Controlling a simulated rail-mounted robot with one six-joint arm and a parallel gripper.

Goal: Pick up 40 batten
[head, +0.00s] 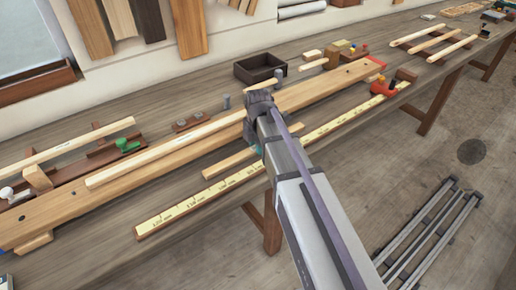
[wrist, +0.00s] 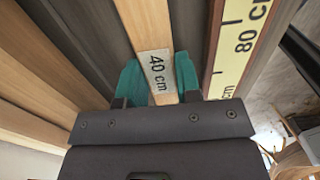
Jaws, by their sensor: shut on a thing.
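The 40 batten (wrist: 148,28) is a pale wooden strip with a "40 cm" label, between the two teal fingers of my gripper (wrist: 158,78) in the wrist view. My gripper is shut on it, one finger on each side. In the head view the batten (head: 228,161) is a short strip between the long plank and the yellow rule, partly hidden by my arm. Only a bit of teal of my gripper (head: 258,149) shows there. I cannot tell whether the batten touches the bench or hangs just above it.
A yellow measuring rule (head: 200,203) lies along the bench's front edge, close beside the batten. A long plank (head: 80,203) with a long thin batten (head: 165,148) on it lies behind. A dark tray (head: 258,68) stands at the back. Several battens lie on a rack (head: 432,41) far right.

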